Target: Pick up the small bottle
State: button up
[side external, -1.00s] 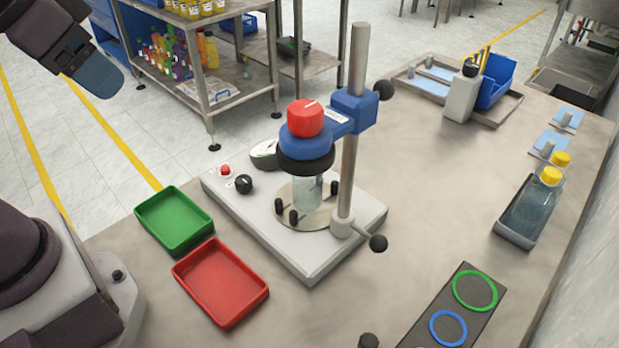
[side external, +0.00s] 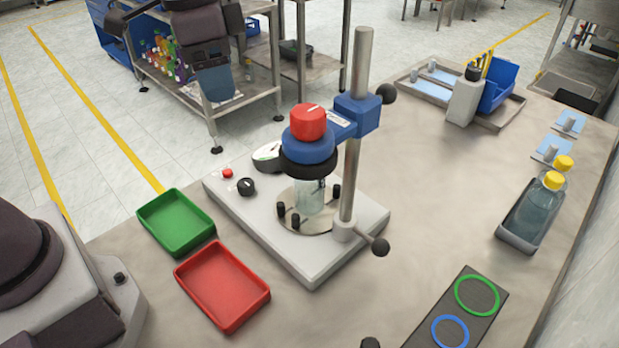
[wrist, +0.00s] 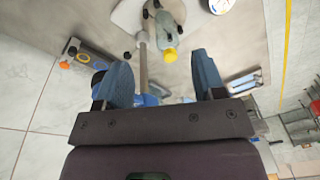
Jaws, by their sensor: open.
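A clear bottle (side external: 311,197) stands upright on the round plate of the capping machine, between black pegs, under the blue and red head (side external: 308,122). Two bottles with yellow caps (side external: 541,210) stand at a dark grey tray at the right; the rear one is mostly hidden.
A green tray (side external: 175,222) and a red tray (side external: 222,287) lie left of the machine. The machine's upright post (side external: 352,150) is an obstacle. A dark plate with green and blue rings (side external: 465,312) lies at front right. Open table lies between machine and bottle tray.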

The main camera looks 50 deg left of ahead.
jog(key=w+d+f+m+g, duration=0.2)
jog(key=w+d+m, duration=0.3)
jog(key=w+m, duration=0.75)
jog(key=shift+m, duration=0.85)
jog(key=f, duration=0.3)
jog(key=s+f, duration=0.1)
jog(key=f, duration=0.2)
jog(key=shift+s+d+f, duration=0.1)
jog(key=shift+s+f, duration=0.1)
jog(key=shift+f, duration=0.15)
jog(key=shift+w+f, duration=0.2)
jog(key=shift+f, duration=2.8)
jog(key=shift+c, duration=0.4)
grip_shut()
